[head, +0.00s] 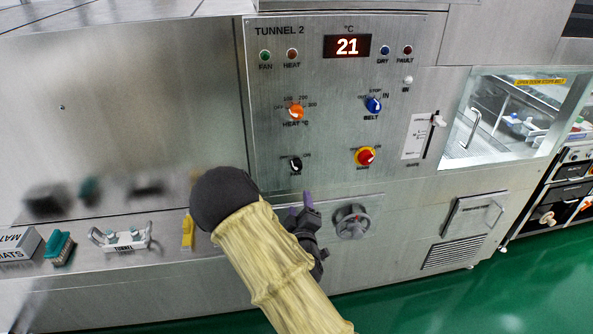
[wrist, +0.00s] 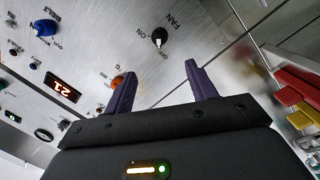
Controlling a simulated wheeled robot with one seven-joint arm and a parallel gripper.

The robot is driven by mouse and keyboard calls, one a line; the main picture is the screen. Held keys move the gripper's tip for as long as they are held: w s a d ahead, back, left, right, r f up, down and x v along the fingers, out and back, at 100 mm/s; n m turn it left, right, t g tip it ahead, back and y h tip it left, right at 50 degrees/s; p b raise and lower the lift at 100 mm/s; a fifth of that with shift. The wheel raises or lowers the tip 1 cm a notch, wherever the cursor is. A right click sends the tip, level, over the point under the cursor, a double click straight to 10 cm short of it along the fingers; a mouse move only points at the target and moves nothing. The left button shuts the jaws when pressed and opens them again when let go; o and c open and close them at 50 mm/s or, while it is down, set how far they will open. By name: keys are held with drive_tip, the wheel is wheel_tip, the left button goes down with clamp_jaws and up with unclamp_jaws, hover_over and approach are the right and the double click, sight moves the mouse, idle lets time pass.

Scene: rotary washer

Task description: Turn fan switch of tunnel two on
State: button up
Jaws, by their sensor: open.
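The fan switch is a small black knob (head: 295,164) with a white mark, low on the left of the TUNNEL 2 panel (head: 330,110). In the wrist view the knob (wrist: 159,37), labelled FAN, lies ahead of the fingertips, roughly midway between them. Its white mark appears to point toward OFF. My gripper (head: 303,203) is open and empty, just below the knob in the head view. Its two purple fingers show in the wrist view (wrist: 160,70), apart from the knob. The green FAN lamp (head: 265,56) is at the panel's top left.
An orange heat knob (head: 295,112), a blue belt knob (head: 374,105) and a red-and-yellow button (head: 365,156) are on the same panel. A grey handwheel (head: 352,222) is below. A ledge at left holds a brush (head: 59,246) and a caddy (head: 120,239).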

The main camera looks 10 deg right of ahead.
sight(296, 169)
drive_tip(key=w+p, duration=0.1)
drive_tip(key=w, duration=0.4)
drive_tip(key=w+d+p, duration=0.1)
drive_tip(key=w+p, duration=0.1)
drive_tip(key=w, duration=0.4)
drive_tip(key=w+d+p, duration=0.1)
drive_tip(key=w, duration=0.4)
drive_tip(key=shift+w, duration=0.2)
drive_tip(key=c, duration=1)
